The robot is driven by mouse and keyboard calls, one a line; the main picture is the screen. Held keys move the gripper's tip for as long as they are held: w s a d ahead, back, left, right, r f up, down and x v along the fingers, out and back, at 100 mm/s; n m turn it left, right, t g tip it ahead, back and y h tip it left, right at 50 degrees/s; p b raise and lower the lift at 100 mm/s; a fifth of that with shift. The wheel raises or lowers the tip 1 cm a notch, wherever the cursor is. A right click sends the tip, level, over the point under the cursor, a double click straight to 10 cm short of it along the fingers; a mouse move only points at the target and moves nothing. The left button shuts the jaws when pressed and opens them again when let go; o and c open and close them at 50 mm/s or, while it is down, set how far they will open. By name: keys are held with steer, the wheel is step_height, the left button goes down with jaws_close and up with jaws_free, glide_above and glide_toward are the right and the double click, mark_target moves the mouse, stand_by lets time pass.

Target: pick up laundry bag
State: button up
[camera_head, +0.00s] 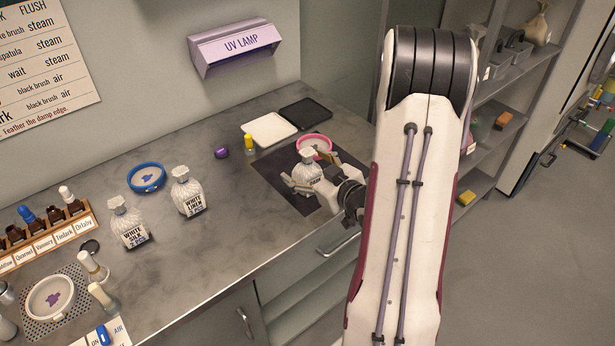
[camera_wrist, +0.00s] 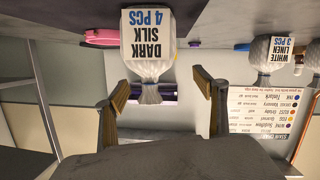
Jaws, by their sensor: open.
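Three white laundry bags with tied necks stand on the grey counter. The one labelled DARK SILK 4 PCS (camera_wrist: 147,45) is on the dark mat and also shows in the head view (camera_head: 307,166). The WHITE LINEN bag (camera_head: 187,190) and the WHITE SILK bag (camera_head: 127,220) stand further left. My gripper (camera_head: 312,174) is open at the DARK SILK bag, with a finger on either side of it. In the wrist view, the bag's neck lies between the spread fingers (camera_wrist: 163,90), with gaps on both sides.
A pink ring-shaped item (camera_head: 314,145) is close behind the DARK SILK bag. A white tray (camera_head: 268,129) and a black tray (camera_head: 306,115) lie further back. A UV lamp (camera_head: 235,47) overhangs the counter.

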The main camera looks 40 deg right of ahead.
mark_target(301, 163)
steer(key=shift+s+d+f+m+t, duration=0.25)
steer(key=shift+s+f+t, duration=0.1)
steer(key=shift+s+f, duration=0.15)
steer(key=shift+s+d+f+m+t, duration=0.15)
steer(key=shift+s+d+f+t, duration=0.1)
steer(key=shift+s+f+t, duration=0.25)
steer(key=shift+s+d+f+m+t, duration=0.1)
steer(key=shift+s+f+m+t, duration=0.15)
steer(key=shift+s, duration=0.35)
steer(key=shift+s+d+f+m+t, duration=0.15)
steer(key=shift+s+m+t, duration=0.15)
steer(key=shift+s, duration=0.35)
steer(key=shift+s+d+f+m+t, duration=0.1)
steer(key=shift+s+f+m+t, duration=0.15)
steer(key=shift+s, duration=0.35)
steer(key=shift+w, duration=0.1)
steer(key=shift+w+d, duration=0.1)
steer(key=shift+w, duration=1.1)
steer(key=shift+w+a+f, duration=0.1)
steer(key=shift+w+a, duration=0.1)
steer(key=shift+w, duration=1.3)
steer(key=shift+w+d, duration=0.15)
steer(key=shift+w, duration=1)
steer(key=c, duration=1.3)
